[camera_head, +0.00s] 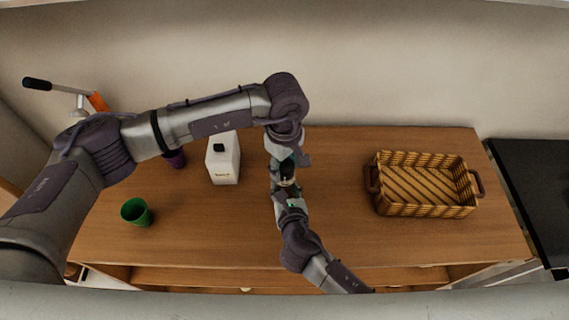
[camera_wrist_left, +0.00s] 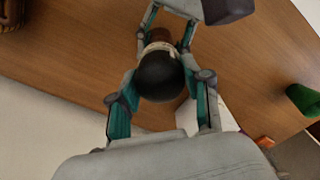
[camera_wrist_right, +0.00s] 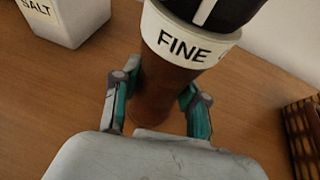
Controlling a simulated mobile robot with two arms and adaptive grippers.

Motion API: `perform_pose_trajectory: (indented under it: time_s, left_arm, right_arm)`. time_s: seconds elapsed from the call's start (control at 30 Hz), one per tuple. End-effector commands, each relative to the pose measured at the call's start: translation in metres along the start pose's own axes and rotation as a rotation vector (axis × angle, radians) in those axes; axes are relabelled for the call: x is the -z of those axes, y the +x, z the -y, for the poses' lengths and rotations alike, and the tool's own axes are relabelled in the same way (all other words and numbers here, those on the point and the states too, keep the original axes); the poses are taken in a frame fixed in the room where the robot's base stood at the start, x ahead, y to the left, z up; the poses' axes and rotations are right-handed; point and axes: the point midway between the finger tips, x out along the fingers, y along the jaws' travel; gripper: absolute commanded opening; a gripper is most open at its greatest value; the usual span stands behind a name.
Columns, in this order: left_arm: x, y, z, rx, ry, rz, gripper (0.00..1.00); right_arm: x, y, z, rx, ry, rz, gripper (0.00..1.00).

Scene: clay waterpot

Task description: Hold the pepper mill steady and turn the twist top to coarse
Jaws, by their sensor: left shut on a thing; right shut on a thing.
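The pepper mill (camera_head: 287,172) stands upright near the middle of the wooden table, mostly hidden by my grippers in the head view. In the right wrist view it has a brown body (camera_wrist_right: 163,95), a white ring (camera_wrist_right: 185,45) reading "FINE" and a black top (camera_wrist_right: 225,8). My left gripper (camera_head: 286,158) comes from above and is shut on the twist top; its round black cap (camera_wrist_left: 160,76) sits between the fingers in the left wrist view. My right gripper (camera_wrist_right: 157,85) comes from the front and is shut around the brown body, below the ring.
A white salt box (camera_head: 223,160) stands left of the mill, with a purple cup (camera_head: 175,159) behind its left side. A green cup (camera_head: 136,212) stands at the front left. A wicker basket (camera_head: 425,205) sits at the right. Table between mill and basket is clear.

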Motion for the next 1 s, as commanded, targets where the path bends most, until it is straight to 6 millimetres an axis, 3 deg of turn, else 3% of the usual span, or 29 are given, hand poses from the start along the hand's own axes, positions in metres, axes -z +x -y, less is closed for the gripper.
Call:
perform_pose_trajectory:
  time_s: [0.47,1.0]
  left_arm:
    - [-0.0001,-0.0004,-0.0003,-0.001,-0.139,0.001,0.13]
    - [-0.0002,-0.0007,-0.0005,-0.001,-0.631,0.001,0.13]
  right_arm:
    - [0.0006,-0.0001,-0.0003,-0.001,0.000,-0.001,0.00]
    - [0.0008,-0.0001,-0.0004,-0.001,0.000,-0.001,0.00]
